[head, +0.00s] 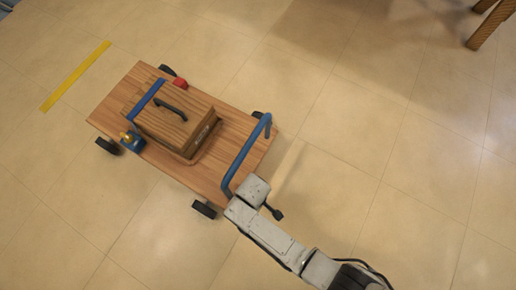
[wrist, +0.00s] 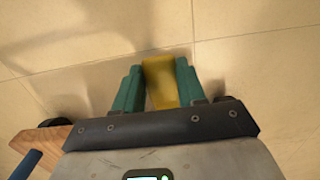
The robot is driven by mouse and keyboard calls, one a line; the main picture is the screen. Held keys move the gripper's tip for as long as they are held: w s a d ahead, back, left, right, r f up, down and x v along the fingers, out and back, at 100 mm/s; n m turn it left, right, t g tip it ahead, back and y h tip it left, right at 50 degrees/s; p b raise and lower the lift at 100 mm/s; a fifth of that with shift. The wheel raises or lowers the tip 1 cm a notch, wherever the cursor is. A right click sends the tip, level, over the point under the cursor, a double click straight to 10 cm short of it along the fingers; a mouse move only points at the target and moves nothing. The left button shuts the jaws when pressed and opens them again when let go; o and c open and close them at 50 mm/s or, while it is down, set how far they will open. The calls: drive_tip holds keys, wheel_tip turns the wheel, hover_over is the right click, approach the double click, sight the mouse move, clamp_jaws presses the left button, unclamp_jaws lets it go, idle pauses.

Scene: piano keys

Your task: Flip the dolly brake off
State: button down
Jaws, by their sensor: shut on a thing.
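The wooden dolly (head: 218,165) stands on the tiled floor with black wheels at its corners and a blue push handle (head: 246,155) at its right end. My gripper (wrist: 161,82) has green fingers, shut on a yellow piece (wrist: 160,80). This piece looks like the dolly's brake lever, but its attachment is hidden. In the head view my wrist covers the fingers and the yellow piece, close to the lower end of the handle. The deck's edge (wrist: 42,138) and part of the handle (wrist: 25,165) show at the left of the wrist view.
A wooden box (head: 172,118) with a blue strap sits on the deck. A red block (head: 180,83) and a blue fitting with a yellow knob (head: 131,141) are at the deck's sides. A yellow floor stripe (head: 76,76) lies upper left.

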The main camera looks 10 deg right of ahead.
drive_tip(key=shift+r+h, duration=0.2)
drive_tip(key=shift+h, duration=0.1)
drive_tip(key=c, duration=0.6)
unclamp_jaws()
drive_tip(key=shift+c, duration=0.2)
wheel_tip(320, 180, up, 11)
drive_tip(key=w+a+p, duration=0.1)
drive_tip(key=p, duration=0.5)
drive_tip(key=shift+f, duration=0.15)
drive_tip(key=shift+a, duration=0.1)
